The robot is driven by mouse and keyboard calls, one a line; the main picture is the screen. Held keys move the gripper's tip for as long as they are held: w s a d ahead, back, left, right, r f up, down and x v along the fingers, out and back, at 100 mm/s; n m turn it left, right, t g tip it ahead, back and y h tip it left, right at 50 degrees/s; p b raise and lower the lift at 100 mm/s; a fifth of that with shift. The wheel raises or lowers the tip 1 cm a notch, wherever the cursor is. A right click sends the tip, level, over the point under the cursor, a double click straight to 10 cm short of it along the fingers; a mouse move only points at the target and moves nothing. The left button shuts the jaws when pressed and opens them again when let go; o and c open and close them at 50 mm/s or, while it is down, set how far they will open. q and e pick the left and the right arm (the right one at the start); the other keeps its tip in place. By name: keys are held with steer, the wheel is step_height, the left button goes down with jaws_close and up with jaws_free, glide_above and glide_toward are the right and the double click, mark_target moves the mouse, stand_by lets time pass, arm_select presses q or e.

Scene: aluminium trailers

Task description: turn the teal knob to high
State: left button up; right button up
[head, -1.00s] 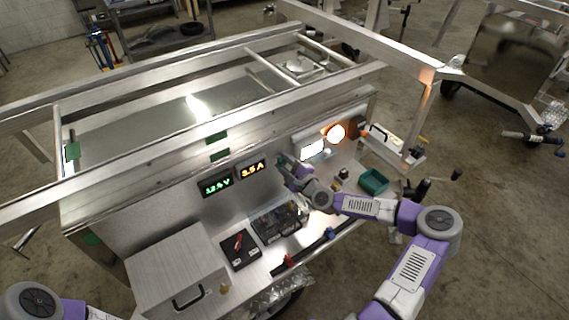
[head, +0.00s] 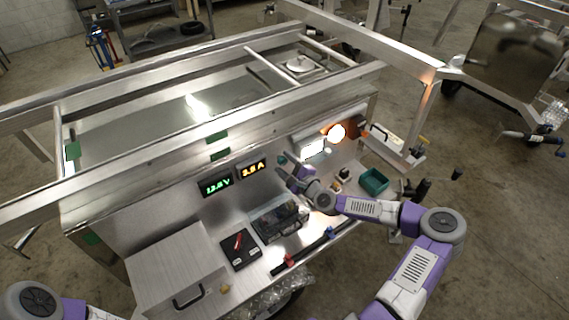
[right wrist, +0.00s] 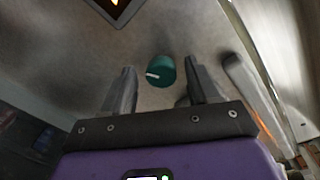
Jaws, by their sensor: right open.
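The teal knob (right wrist: 161,71) is on the metal panel, seen in the right wrist view between and beyond my open fingers. Its white pointer mark points left in that view. In the head view a small part of the knob (head: 282,159) shows just above my right gripper (head: 287,170). The right gripper (right wrist: 161,90) is open, with a finger on each side of the knob and a gap visible to both; nothing is held. Only part of my left arm shows at the bottom left of the head view; its gripper is out of view.
A green voltage display (head: 217,186) and an amber current display (head: 253,170) are left of the knob. A black case (head: 277,220) and teal bin (head: 373,181) are on the shelf below.

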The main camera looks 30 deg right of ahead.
steer(key=s, duration=0.6)
steer(key=shift+s+d+r+p, duration=0.25)
steer(key=shift+s+d+p, duration=0.05)
steer(key=shift+s+d, duration=0.1)
steer(key=shift+f, duration=0.1)
